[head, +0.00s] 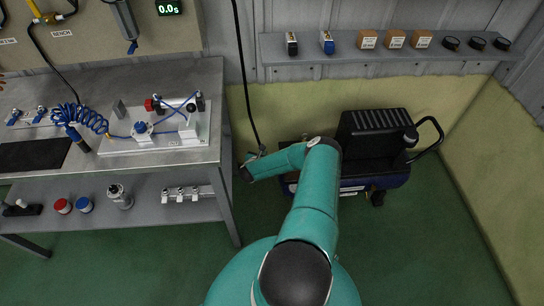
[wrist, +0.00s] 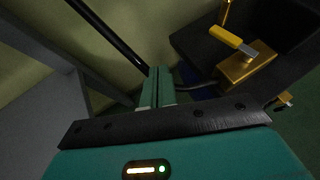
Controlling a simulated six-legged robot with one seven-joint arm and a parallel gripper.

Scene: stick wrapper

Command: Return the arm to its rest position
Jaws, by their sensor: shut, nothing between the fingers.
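My teal arm reaches forward from the bottom of the head view, bends at the elbow and points left. My gripper (head: 246,173) is at its end, low in the gap between the workbench and the compressor. In the wrist view my gripper (wrist: 157,90) has its two teal fingers together, with nothing between them. Part of the compressor is hidden behind my arm in the head view.
The workbench (head: 215,85) stands left of my gripper. A black hose (head: 243,70) hangs close by. The black compressor (head: 372,130) stands right, its brass valve block (wrist: 247,66) near my fingers. A wall shelf (head: 375,55) is above. Green floor at right is clear.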

